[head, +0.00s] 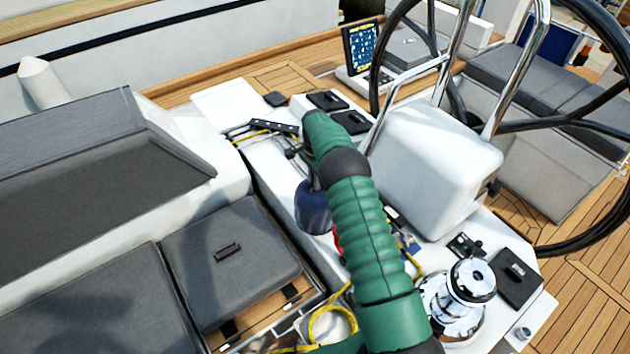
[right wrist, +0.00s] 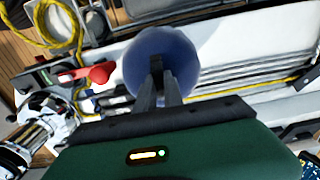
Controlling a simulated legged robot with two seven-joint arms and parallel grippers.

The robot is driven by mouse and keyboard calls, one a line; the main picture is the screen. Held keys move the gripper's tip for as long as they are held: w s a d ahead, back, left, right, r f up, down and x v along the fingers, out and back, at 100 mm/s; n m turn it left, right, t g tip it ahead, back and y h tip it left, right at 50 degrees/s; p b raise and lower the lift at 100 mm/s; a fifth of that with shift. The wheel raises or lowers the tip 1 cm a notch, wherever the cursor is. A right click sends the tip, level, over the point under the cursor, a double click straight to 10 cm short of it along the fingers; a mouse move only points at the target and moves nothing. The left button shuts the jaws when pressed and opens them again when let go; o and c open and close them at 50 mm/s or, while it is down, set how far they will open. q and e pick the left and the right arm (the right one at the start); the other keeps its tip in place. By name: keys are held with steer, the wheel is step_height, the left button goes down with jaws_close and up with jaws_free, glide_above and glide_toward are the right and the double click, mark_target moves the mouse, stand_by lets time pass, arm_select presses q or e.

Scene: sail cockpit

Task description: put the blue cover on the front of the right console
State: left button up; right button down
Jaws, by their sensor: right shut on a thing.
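The blue cover (head: 313,207) shows in the head view beside my green right arm, over the left side of the white console (head: 285,180); the arm hides part of it. In the right wrist view the cover (right wrist: 130,62) looks round and smooth. My right gripper (right wrist: 156,64) is shut on it, with the narrow dark fingers across its middle. The fingers are hidden in the head view. I cannot tell whether the cover touches the console. A bare chrome winch (head: 468,285) stands on the console at lower right. My left gripper is not in view.
A white pedestal (head: 440,165) with steel rails and a black wheel (head: 588,235) stands right of my arm. Yellow rope (head: 322,318) lies below the cover. A red lever (right wrist: 97,74) is close to the cover. Grey cushions (head: 230,255) lie at left.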

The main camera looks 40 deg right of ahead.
steer(key=shift+a+f, duration=0.1)
steer(key=shift+f, duration=0.15)
steer(key=shift+f+b, duration=0.25)
steer(key=shift+b, duration=0.1)
steer(key=shift+f+b, duration=0.45)
steer(key=shift+f, duration=0.35)
steer(key=c, duration=1.4)
jaws_free()
steer(key=o, duration=0.5)
